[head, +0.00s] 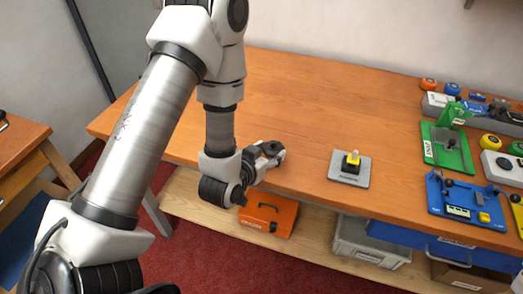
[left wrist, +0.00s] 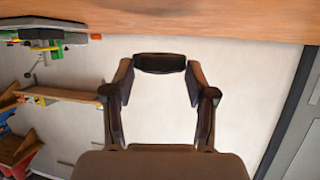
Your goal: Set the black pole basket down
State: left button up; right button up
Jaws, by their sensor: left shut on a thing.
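The black pole basket is a small dark round piece (head: 272,148). My left gripper (head: 268,156) is shut on it over the bench's front edge region. In the left wrist view the basket (left wrist: 160,63) shows as a dark rounded bar between the two fingertips of my left gripper (left wrist: 160,78). Its underside is hidden, and I cannot tell whether it touches the bench top (head: 300,110). My right gripper is in neither view.
A grey plate (head: 339,178) with a yellow and black fixture stands right of the gripper. Green (head: 447,155) and blue (head: 455,205) fixtures fill the bench's right side. An orange toolbox (head: 268,215) and a grey crate (head: 365,240) sit on the shelf below. The bench's middle and back are clear.

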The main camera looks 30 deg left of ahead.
pick_arm(q)
jog(key=shift+w+a+r+p, duration=0.2)
jog(key=shift+w+a+p, duration=0.55)
jog(key=shift+a, duration=0.15)
jog(key=w+a, duration=0.1)
jog(key=w+a+p, duration=0.1)
jog(key=a, duration=0.1)
jog(key=w+a, duration=0.1)
jog(key=shift+w+a+f+p, duration=0.35)
jog(key=shift+f, duration=0.05)
jog(key=shift+w+f, duration=0.2)
jog(key=shift+f, duration=1.75)
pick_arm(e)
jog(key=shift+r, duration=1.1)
pick_arm(q)
jog(key=o, duration=0.6)
jog(key=shift+s+f, duration=0.1)
jog(key=o, duration=0.4)
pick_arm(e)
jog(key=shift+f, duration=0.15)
